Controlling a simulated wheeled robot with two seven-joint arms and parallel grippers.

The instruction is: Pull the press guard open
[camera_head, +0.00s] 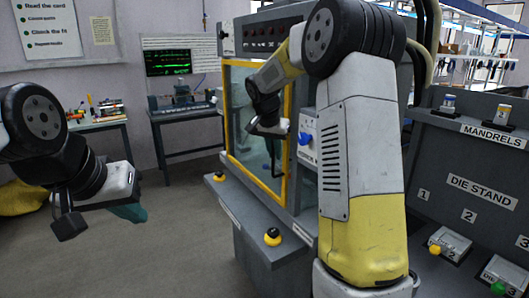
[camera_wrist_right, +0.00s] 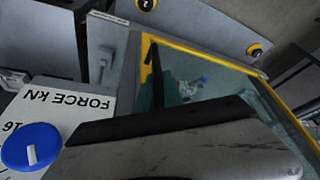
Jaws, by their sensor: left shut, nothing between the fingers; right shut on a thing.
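The press guard (camera_head: 231,160) is a clear panel in a yellow frame on the front of the grey press (camera_head: 305,207). It covers the press opening in the head view. The guard also shows in the right wrist view (camera_wrist_right: 215,55). My right gripper (camera_head: 273,148) is at the guard's right side, shut on what appears to be the guard's handle. My left gripper (camera_head: 133,212) is shut and empty, in the air at the left, well away from the press.
A blue knob (camera_head: 304,138) sits on the force panel right of the guard. Yellow buttons (camera_head: 272,237) stand on the press's front ledge. The die stand (camera_head: 460,195) is at the right. A bench with a monitor (camera_head: 168,62) is behind. Floor left of the press is clear.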

